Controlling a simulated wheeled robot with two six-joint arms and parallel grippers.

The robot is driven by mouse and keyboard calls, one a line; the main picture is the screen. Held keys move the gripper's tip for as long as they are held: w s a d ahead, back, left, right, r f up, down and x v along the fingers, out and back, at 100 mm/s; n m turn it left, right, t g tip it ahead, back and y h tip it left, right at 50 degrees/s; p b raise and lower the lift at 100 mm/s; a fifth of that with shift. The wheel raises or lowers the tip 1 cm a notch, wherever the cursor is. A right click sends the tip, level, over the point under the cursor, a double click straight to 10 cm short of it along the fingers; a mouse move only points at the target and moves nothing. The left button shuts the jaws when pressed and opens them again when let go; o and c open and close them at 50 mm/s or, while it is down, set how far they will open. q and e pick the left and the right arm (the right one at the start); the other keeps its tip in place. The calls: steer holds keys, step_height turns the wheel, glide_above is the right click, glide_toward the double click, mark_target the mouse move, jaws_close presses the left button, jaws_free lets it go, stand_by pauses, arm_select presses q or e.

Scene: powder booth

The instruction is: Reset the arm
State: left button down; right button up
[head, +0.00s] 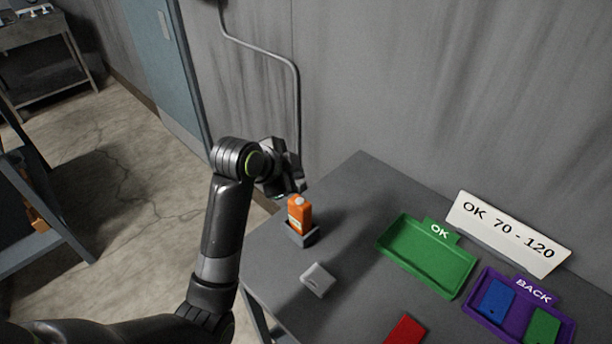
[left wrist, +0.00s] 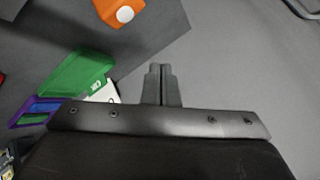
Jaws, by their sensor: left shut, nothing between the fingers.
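My left arm reaches up from the lower left in the head view. Its gripper (head: 290,190) is above the table's left back corner, just behind an orange device (head: 299,212) standing upright in a grey holder (head: 301,237). In the left wrist view the gripper's fingers (left wrist: 161,84) are together with nothing between them. The orange device shows there too (left wrist: 118,10), apart from the fingers. My right gripper is not in either view.
The grey table (head: 268,262) holds a small light-grey block (head: 317,280), a red plate (head: 406,331), an empty green OK tray (head: 428,270) and a purple BACK tray (head: 477,312) with blue and green plates. A white sign (head: 508,234) reads "OK 70 - 120". A wall stands behind.

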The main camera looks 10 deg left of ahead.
arm_select(q)
steer(key=s+a+f+n+g+y, duration=0.1)
steer(key=s+a+f+n+y, duration=0.1)
steer(key=s+a+f+n, duration=0.4)
steer(key=s+a+f+n+g+y, duration=0.1)
steer(key=s+a+f+n, duration=0.1)
steer(key=s+a+f, duration=0.45)
steer(key=s+a+f+n+g+y, duration=0.1)
steer(key=s+a+n, duration=0.1)
steer(key=s, duration=0.5)
steer(key=s+a+f+n+g+y, duration=0.1)
steer(key=s+f+n, duration=0.1)
steer(key=s, duration=0.5)
steer(key=s+a+f+n+y, duration=0.1)
steer(key=s+a+n, duration=0.15)
steer(key=s, duration=0.45)
step_height(320, 180, down, 29)
steer(key=s+a+g+b, duration=0.1)
steer(key=g+b, duration=0.1)
steer(key=b, duration=0.2)
steer(key=s+d+f+g+b, duration=0.1)
steer(key=s+f+b, duration=0.2)
steer(key=s+f, duration=1.2)
step_height(320, 180, down, 4)
steer(key=shift+r+h, duration=0.1)
steer(key=shift+h, duration=0.3)
